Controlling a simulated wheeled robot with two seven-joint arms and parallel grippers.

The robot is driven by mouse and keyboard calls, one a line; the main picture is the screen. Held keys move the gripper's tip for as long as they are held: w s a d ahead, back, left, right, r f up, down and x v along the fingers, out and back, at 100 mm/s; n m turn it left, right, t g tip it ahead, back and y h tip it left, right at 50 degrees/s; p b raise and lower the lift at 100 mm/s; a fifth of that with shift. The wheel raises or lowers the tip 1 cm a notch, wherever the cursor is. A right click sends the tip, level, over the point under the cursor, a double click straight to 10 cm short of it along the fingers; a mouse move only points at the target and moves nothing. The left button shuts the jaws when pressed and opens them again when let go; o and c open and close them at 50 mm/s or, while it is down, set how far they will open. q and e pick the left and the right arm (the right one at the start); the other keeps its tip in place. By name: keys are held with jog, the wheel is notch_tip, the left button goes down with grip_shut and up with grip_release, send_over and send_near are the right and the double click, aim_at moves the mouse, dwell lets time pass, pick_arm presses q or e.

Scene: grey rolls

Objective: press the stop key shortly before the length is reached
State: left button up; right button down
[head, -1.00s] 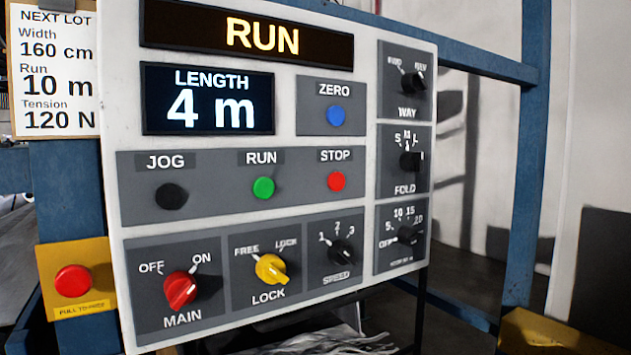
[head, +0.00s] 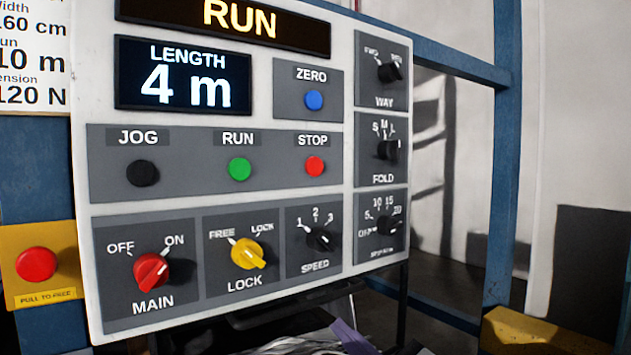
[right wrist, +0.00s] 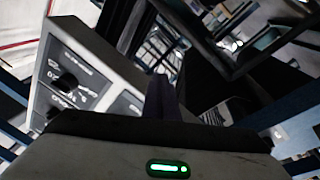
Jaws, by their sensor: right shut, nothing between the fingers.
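The red stop key (head: 315,167) sits under its STOP label on the right of the key row in the head view. The length display (head: 183,77) reads 4 m. The sign above it (head: 226,18) reads RUN. My right gripper (head: 346,333) shows only in part at the bottom edge of the head view, below the panel and well apart from the stop key. It is shut and empty; its dark fingers also show in the right wrist view (right wrist: 161,100). My left gripper is not in view.
The green run key (head: 239,169), black jog key (head: 143,172) and blue zero key (head: 314,99) are close by. Several knobs, such as the red main knob (head: 151,271), stick out. A red emergency button (head: 36,264) is left. The lot sheet (head: 32,60) shows a run of 10 m.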

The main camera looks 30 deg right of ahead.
aim_at(314, 167)
jog(key=s+a+r+n+t+y+b, duration=0.1)
jog(key=s+r+n+t+y, duration=0.2)
jog(key=r, duration=1)
jog(key=s+a+r+n+t+y, duration=0.1)
jog(key=s+r+n+t+y, duration=0.2)
jog(key=r, duration=1)
jog(key=s+n+y, duration=0.1)
jog(key=s+n, duration=0.1)
jog(key=s, duration=0.1)
jog(key=shift+s+r+n+b, duration=0.2)
jog(key=shift+r+n+b, duration=0.15)
jog(key=shift+n+b, duration=0.05)
jog(key=shift+w, duration=0.1)
jog(key=w, duration=0.3)
jog(key=w+p, duration=0.1)
jog(key=w, duration=0.1)
jog(key=w+a+p, duration=0.1)
jog(key=w, duration=0.2)
jog(key=shift+w, duration=0.3)
jog(key=shift+d, duration=0.1)
